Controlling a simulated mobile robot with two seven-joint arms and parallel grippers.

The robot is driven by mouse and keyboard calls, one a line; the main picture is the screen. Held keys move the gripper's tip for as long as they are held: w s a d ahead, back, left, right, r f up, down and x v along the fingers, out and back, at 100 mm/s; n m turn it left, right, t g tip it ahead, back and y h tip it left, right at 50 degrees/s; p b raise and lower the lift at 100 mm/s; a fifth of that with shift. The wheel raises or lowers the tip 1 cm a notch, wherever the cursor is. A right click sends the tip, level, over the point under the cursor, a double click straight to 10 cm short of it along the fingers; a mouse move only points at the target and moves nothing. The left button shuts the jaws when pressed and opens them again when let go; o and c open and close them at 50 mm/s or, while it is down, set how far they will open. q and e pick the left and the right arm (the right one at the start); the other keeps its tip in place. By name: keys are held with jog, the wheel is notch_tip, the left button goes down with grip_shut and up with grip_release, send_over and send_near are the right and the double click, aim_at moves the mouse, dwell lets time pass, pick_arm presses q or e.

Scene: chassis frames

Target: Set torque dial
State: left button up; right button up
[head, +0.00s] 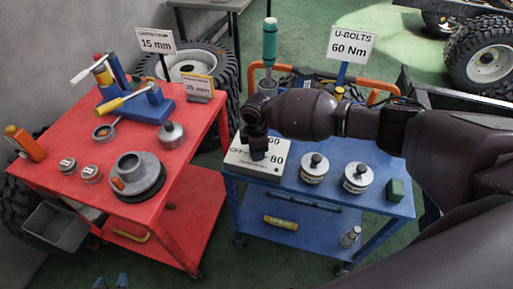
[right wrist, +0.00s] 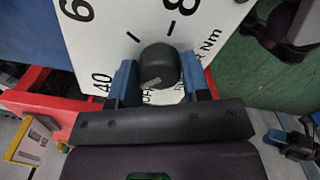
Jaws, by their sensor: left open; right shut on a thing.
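The torque dial (right wrist: 158,62) is a round black knob on a white panel (right wrist: 105,25), with 40 at lower left, larger numbers above, and "Nm" at right. My right gripper (right wrist: 158,82) is shut on the knob, one blue finger on each side. A pale mark shows on the knob's lower face; its exact setting is unclear. In the head view the white dial box (head: 243,160) sits on the blue cart, and my right gripper (head: 258,150) hides the knob. A sign (head: 352,45) reads "U-BOLTS 60 Nm". My left gripper (head: 111,283) is open and empty at the bottom edge.
The blue cart (head: 330,200) also holds two metal weights (head: 314,168) and a green block (head: 395,190). A teal-handled tool (head: 270,45) stands behind the box. The red cart (head: 190,150) at left carries tools and round parts. Floor shows between the carts.

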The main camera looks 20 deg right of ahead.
jog(key=n, duration=0.4)
jog(key=shift+f+n, duration=0.1)
jog(key=shift+n, duration=1.8)
jog(key=o, duration=0.9)
notch_tip(320, 180, up, 11)
